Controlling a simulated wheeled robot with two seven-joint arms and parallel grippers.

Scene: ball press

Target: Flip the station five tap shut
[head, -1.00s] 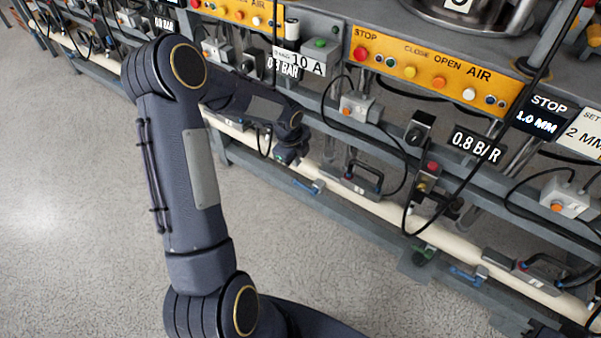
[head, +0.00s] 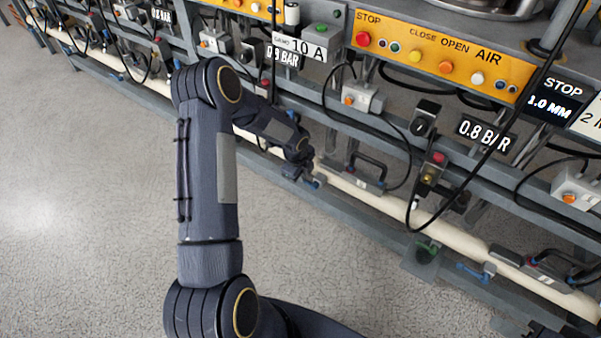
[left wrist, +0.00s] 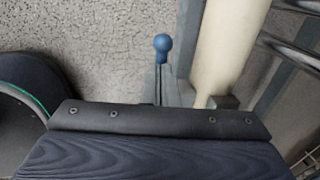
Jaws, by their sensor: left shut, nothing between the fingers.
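A tap with a blue handle (head: 312,183) sits low on the frame beside the cream pipe. In the left wrist view its round blue knob (left wrist: 162,46) tops a lever that points away from my gripper, left of the pipe. My left gripper (head: 296,172) is shut and empty, just left of and above this tap in the head view. It partly hides the tap, and I cannot tell whether they touch. No readable station number shows on the tap. My right gripper is not in view.
The cream pipe (head: 387,207) runs along the lower frame. Another blue tap (head: 471,271) sits further right. Black cables (head: 410,165) loop in front of the panels. An orange button panel (head: 440,60) is above. The floor at left is clear.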

